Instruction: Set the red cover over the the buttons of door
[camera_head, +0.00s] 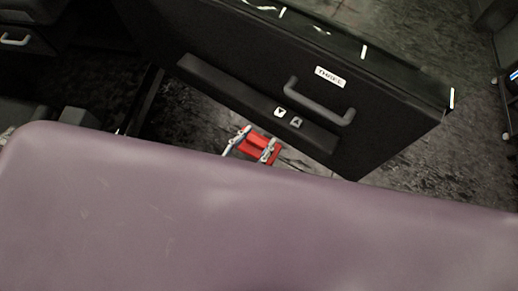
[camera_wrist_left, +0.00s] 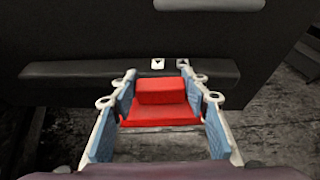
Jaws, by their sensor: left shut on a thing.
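The red cover (camera_head: 258,146) is held by my left gripper (camera_head: 251,143), just below the door's armrest ledge in the head view. In the left wrist view the red cover (camera_wrist_left: 161,102) sits between the two blue-padded fingers of the left gripper (camera_wrist_left: 160,110), a raised block on a flatter base. The black door (camera_head: 300,90) has two small buttons (camera_head: 288,117) with arrow marks on its ledge. The buttons (camera_wrist_left: 170,64) show uncovered beyond the cover in the wrist view. My right gripper is not seen.
A grey door handle (camera_head: 320,107) and a white label (camera_head: 329,77) are above the buttons. The ledge (camera_wrist_left: 90,70) runs along the door. A large purple surface fills the lower head view and hides much of my arm. Dark floor (camera_head: 430,160) lies beyond.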

